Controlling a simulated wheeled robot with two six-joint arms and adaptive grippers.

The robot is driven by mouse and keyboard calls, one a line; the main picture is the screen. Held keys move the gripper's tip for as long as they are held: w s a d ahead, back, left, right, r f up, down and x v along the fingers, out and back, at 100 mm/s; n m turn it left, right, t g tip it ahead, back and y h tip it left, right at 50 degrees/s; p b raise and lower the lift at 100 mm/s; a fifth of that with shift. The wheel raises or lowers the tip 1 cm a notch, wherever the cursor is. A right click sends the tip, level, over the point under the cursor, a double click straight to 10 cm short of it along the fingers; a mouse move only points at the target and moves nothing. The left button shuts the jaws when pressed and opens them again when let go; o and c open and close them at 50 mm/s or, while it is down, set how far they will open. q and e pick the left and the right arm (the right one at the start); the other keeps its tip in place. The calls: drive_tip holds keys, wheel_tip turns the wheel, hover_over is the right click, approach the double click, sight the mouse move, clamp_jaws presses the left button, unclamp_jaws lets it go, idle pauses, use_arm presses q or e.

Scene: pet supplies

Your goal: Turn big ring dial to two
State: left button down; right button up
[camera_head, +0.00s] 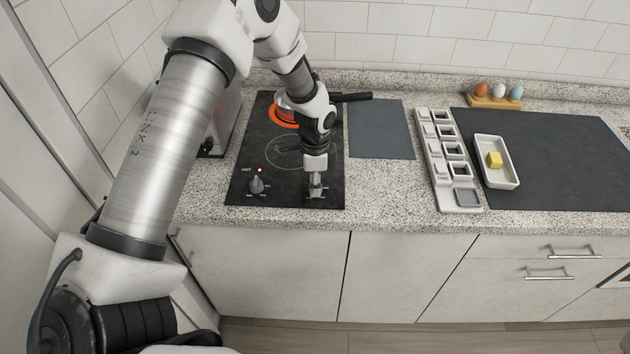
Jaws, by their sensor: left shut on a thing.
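The dial's setting and markings are too small to read. My right gripper is not in view.
A pan with a black handle (352,97) sits at the back of the cooktop, partly behind my arm. A dark grey board (381,130) lies to the right. Further right are a white compartment strip (441,165), a dish (508,178) with a yellow block, and an egg holder (493,102).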

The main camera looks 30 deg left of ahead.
use_arm(q)
drive_tip(key=shift+s+f+m, duration=0.25)
drive_tip(key=shift+m, duration=0.45)
drive_tip(key=c, duration=0.8)
unclamp_jaws()
drive_tip(key=shift+d, duration=0.1)
drive_tip(key=shift+o, duration=0.2)
drive_tip(key=shift+w, duration=0.2)
drive_tip(key=shift+r, duration=0.1)
drive_tip(key=shift+r, duration=0.3)
wheel_tip(320, 180, up, 11)
drive_tip(key=shift+r, duration=0.15)
